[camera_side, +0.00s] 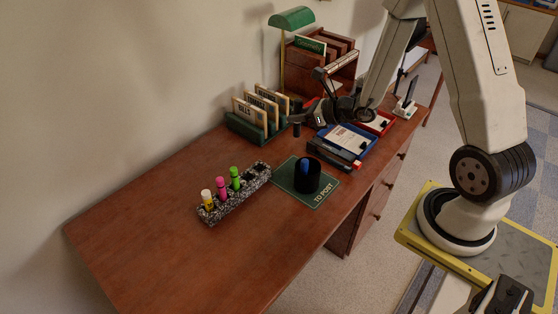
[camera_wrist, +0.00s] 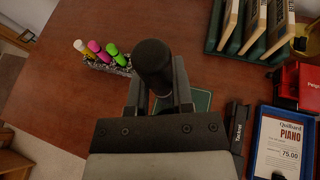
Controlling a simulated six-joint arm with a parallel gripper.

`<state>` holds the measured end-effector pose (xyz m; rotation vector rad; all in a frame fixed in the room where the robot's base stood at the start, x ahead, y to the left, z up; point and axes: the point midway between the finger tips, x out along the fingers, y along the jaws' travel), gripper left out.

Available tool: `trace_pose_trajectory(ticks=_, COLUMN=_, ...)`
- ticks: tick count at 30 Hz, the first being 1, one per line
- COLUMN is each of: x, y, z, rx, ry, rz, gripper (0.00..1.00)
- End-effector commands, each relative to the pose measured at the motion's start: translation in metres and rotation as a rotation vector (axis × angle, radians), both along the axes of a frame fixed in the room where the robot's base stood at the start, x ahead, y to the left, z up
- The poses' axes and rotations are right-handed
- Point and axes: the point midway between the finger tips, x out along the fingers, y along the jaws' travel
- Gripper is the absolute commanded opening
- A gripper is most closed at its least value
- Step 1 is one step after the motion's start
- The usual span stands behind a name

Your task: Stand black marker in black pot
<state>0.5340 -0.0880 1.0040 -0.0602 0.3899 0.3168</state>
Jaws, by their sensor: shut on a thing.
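My gripper (camera_side: 308,116) is shut on the black marker (camera_side: 297,130) and holds it above the desk, near the green letter rack. In the wrist view the black marker (camera_wrist: 153,62) points away from the camera between the fingers (camera_wrist: 157,98). The black pot (camera_side: 307,182) stands on a green "TO POST" mat (camera_side: 325,190), with a blue marker (camera_side: 305,166) upright in it. The gripper is apart from the pot, behind it in the side view. In the wrist view the pot is hidden behind my gripper; a corner of the mat (camera_wrist: 202,101) shows.
A speckled block (camera_side: 226,209) holds yellow, pink and green markers left of the pot. A green letter rack (camera_side: 250,128) stands behind. The left desk is clear.

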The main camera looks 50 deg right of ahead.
Motion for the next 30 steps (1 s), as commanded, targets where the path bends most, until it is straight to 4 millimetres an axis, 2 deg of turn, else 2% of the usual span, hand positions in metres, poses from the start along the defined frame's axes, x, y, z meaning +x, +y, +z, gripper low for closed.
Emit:
trace_pose_trajectory(ticks=1, x=-0.006, y=-0.006, z=-0.011, rx=0.004, ry=0.005, rz=-0.005, gripper=0.00)
trace_pose_trajectory(ticks=6, x=-0.021, y=-0.019, z=-0.036, rx=0.004, ry=0.004, rz=-0.011, gripper=0.00)
trace_pose_trajectory(ticks=12, x=-0.034, y=-0.027, z=-0.054, rx=0.002, ry=0.002, rz=-0.020, gripper=0.00)
trace_pose_trajectory(ticks=30, x=-0.039, y=-0.029, z=-0.059, rx=0.000, ry=-0.001, rz=-0.018, gripper=0.00)
